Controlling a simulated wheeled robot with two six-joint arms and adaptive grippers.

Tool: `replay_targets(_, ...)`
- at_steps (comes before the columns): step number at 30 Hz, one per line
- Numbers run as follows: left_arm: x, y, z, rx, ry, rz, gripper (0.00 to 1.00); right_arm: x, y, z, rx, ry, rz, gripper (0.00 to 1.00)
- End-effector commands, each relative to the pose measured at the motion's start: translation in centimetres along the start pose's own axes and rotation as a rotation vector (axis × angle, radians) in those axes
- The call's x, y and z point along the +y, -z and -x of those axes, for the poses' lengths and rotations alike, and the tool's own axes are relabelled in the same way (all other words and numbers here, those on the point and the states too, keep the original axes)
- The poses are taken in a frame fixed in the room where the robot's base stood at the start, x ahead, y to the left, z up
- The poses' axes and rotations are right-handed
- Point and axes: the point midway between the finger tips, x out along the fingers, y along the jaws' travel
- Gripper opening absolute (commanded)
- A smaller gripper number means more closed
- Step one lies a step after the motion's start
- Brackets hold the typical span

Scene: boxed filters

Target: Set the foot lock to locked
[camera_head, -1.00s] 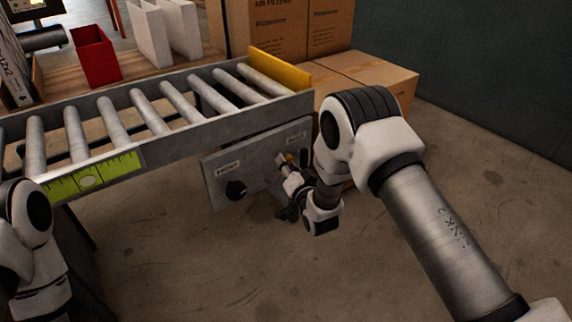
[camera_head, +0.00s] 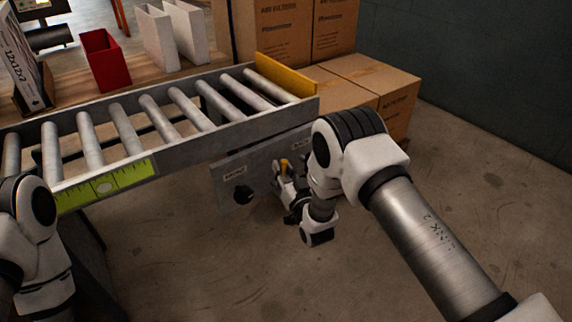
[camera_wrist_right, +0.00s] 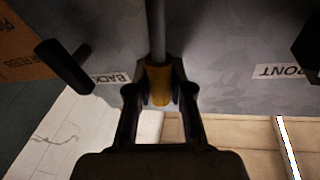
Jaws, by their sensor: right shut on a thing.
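A grey panel (camera_head: 225,197) hangs under the roller conveyor. A lever with a grey rod (camera_wrist_right: 157,35) and a yellow grip (camera_wrist_right: 158,86) stands in front of it; the yellow tip also shows in the head view (camera_head: 284,164). My right gripper (camera_wrist_right: 160,95) is shut on the yellow grip, one finger on each side. In the head view my right gripper (camera_head: 281,180) is small and partly hidden by my own wrist. No label marking locked is readable. My left arm shows at the left edge, but its gripper is out of frame.
A black knob (camera_head: 243,194) is on the panel's left part, and a black handle (camera_wrist_right: 64,66) is near the BACK label (camera_wrist_right: 112,78). A FRONT label (camera_wrist_right: 285,71) is at right in the wrist view. Cartons (camera_head: 370,78) stand behind. Floor in front is clear.

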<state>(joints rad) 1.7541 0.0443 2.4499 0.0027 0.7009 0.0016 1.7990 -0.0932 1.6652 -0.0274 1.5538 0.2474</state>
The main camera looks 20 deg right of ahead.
Motion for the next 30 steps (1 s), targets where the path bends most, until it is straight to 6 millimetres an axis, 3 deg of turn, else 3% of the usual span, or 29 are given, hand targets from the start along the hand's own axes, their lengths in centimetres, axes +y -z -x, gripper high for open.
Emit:
replay_targets(12, 0.0, -0.1, 1.2, -0.002, 0.000, -0.003, 0.47, -1.6, -0.1, 0.4, 0.040, 0.035, 0.206, 0.00)
replay_targets(28, 0.0, -0.1, 1.3, -0.002, 0.000, -0.003, 0.47, -1.8, -0.3, 0.4, 0.044, 0.041, 0.234, 0.00)
replay_targets(29, 0.0, -0.1, 1.3, -0.002, 0.000, -0.003, 0.47, -1.8, -0.3, 0.4, 0.044, 0.041, 0.234, 0.31)
replay_targets(30, 0.0, -0.1, 1.3, -0.002, 0.000, -0.003, 0.47, -1.8, -0.3, 0.4, 0.045, 0.040, 0.234, 0.46)
